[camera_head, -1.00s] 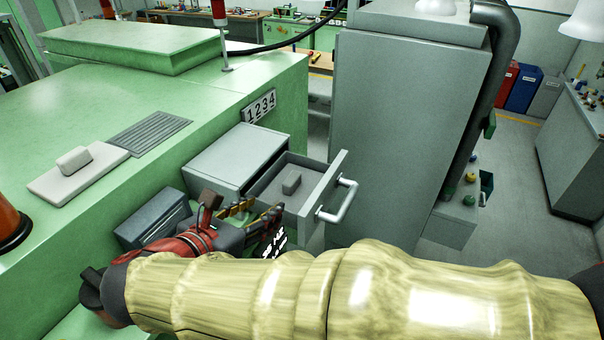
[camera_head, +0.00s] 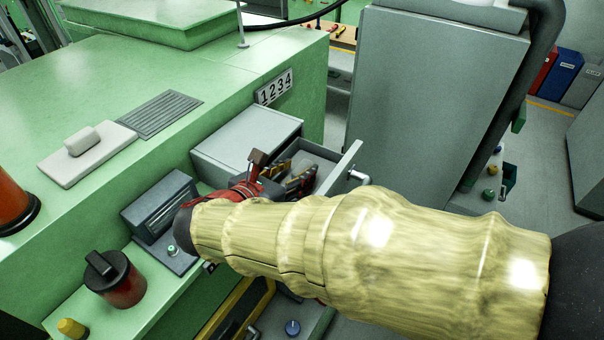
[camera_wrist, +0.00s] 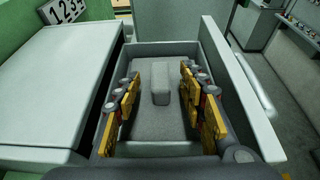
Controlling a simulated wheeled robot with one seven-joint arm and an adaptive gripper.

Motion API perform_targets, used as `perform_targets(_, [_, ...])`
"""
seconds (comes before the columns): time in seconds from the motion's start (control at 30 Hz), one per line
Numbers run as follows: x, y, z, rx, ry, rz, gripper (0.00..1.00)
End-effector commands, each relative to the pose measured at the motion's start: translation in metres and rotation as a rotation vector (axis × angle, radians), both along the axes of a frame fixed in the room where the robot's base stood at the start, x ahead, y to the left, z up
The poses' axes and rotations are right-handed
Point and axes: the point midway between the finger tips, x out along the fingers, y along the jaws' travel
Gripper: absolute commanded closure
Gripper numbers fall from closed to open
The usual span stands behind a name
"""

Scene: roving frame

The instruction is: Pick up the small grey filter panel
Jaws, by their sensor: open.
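The small grey filter panel (camera_wrist: 152,122) lies in the open grey drawer (camera_wrist: 188,48), a flat plate with a raised block grip in its middle. In the wrist view my gripper (camera_wrist: 161,88) is open, its yellow-padded fingers on either side of the block grip with gaps on both sides. I cannot tell how far above the panel the fingertips are. In the head view my gripper (camera_head: 287,178) reaches over the drawer (camera_head: 340,170) and hides most of its inside, including the panel.
The grey drawer cabinet (camera_head: 245,140) adjoins the drawer on the left. A pale plate with a grip (camera_head: 97,163) and a slotted vent (camera_head: 155,112) lie on the green machine. A tall grey cabinet (camera_head: 435,100) stands right of the drawer. A red-black knob (camera_head: 122,285) is at lower left.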

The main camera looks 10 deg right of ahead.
Motion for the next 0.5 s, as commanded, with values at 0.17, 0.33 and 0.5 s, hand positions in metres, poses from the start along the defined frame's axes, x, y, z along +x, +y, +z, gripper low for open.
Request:
perform_targets(0.17, [0.0103, -0.0082, -0.005, 0.001, 0.0, 0.0, 0.59])
perform_targets(0.33, [0.0108, -0.0082, -0.0058, 0.002, 0.0, 0.001, 0.59])
perform_targets(0.5, [0.0106, -0.0081, -0.0059, 0.002, 0.0, 0.001, 0.66])
